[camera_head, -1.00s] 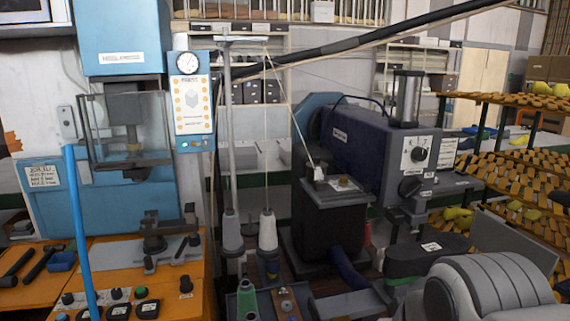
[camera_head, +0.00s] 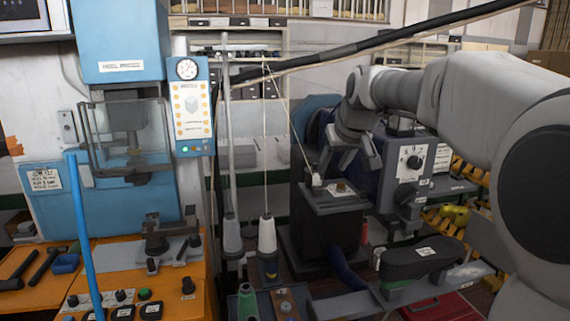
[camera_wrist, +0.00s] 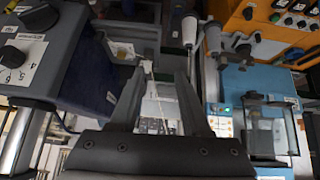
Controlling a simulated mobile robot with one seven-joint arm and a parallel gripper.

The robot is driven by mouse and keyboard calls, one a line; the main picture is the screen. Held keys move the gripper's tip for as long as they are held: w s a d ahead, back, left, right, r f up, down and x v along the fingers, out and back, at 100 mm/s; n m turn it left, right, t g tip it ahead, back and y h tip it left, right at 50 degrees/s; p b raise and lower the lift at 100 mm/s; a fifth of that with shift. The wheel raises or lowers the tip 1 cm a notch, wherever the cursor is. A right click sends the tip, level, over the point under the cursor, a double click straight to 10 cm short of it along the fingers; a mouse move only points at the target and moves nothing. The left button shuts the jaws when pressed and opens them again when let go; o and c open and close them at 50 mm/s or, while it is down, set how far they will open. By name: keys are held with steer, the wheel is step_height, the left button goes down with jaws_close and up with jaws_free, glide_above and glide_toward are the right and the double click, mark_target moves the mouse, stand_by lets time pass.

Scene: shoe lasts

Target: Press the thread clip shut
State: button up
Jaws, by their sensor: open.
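The thread clip seems to be the small white piece (camera_head: 316,180) on top of the dark box (camera_head: 333,232), where a pale thread (camera_head: 291,121) comes down from an overhead guide. It is too small to tell whether it stands open. My gripper (camera_head: 348,174) is open, fingers pointing down, just above and right of the white piece, with a gap. In the wrist view, my open gripper (camera_wrist: 160,82) has the thread showing between its fingers, which hold nothing.
A white thread cone (camera_head: 267,235) and a grey one (camera_head: 232,234) stand left of the box. A blue machine body (camera_head: 372,165) is close behind my gripper. A blue press (camera_head: 120,70) stands at the left. A dark slanting pole (camera_head: 400,35) crosses above.

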steer(key=t, duration=0.1)
glide_toward(316, 173)
steer(key=shift+y, duration=0.4)
steer(key=p+x, duration=0.1)
steer(key=x, duration=0.1)
steer(key=p+x, duration=0.1)
steer(key=x, duration=0.1)
steer(key=p+x, duration=0.2)
steer(key=x, duration=0.1)
steer(key=shift+w+d+f, duration=0.1)
steer(key=shift+d+f, duration=0.05)
steer(key=shift+d, duration=0.2)
steer(key=shift+c, duration=0.3)
jaws_close()
